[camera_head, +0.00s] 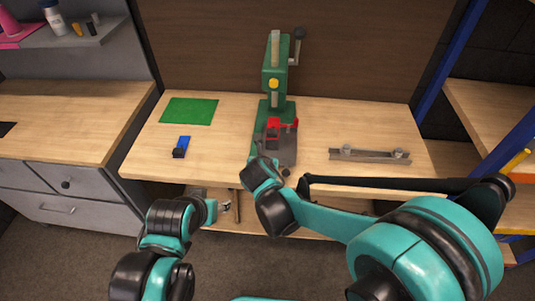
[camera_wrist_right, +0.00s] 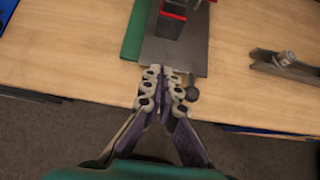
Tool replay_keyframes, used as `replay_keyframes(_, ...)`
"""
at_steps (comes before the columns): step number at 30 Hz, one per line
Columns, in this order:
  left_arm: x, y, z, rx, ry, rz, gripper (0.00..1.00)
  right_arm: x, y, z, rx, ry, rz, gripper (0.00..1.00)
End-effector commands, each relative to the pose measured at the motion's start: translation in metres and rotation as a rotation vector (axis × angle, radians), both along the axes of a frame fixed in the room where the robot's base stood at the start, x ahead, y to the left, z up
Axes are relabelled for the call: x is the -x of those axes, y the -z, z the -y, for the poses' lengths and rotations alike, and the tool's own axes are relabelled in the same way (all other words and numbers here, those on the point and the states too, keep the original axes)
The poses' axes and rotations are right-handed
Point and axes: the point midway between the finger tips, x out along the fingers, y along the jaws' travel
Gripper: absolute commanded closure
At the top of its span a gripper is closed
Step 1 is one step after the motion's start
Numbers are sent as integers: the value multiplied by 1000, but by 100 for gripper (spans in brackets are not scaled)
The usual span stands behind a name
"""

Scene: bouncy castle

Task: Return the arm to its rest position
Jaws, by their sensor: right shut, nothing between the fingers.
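My right arm (camera_head: 330,220) reaches in from the right over the front of the workbench. My right gripper (camera_wrist_right: 163,82) is shut and empty in the right wrist view, its fingertips at the near edge of the grey plate at the base of the green press. In the head view the right wrist mostly hides this gripper. My left arm (camera_head: 165,225) is bent low at the bench's front edge. What seems to be my left gripper (camera_head: 226,206) shows small and partly hidden, so its opening is unclear.
The green press (camera_head: 273,85) stands mid-bench with a red clamp (camera_head: 281,124). A green mat (camera_head: 189,111) and a blue block (camera_head: 182,146) lie left. A grey rail (camera_head: 368,155) lies right. Grey drawers (camera_head: 60,207) stand left and a blue-posted shelf (camera_head: 500,130) right.

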Motion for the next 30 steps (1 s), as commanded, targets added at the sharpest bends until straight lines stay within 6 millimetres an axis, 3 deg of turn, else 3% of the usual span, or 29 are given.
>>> replay_keyframes(10,0,-4,0,0,0,0,49,9,-8,0,-2,2,0,100)
replay_keyframes(14,0,-4,0,0,0,0,49,13,-15,16,-82,88,-12,100)
replay_keyframes(20,0,-4,0,0,0,0,49,40,-43,89,-516,563,-58,100)
replay_keyframes(24,0,-4,0,0,0,0,49,75,-58,143,-908,1005,-78,100)
replay_keyframes(30,0,-4,0,0,0,0,49,134,-67,200,-1455,1640,-62,100)
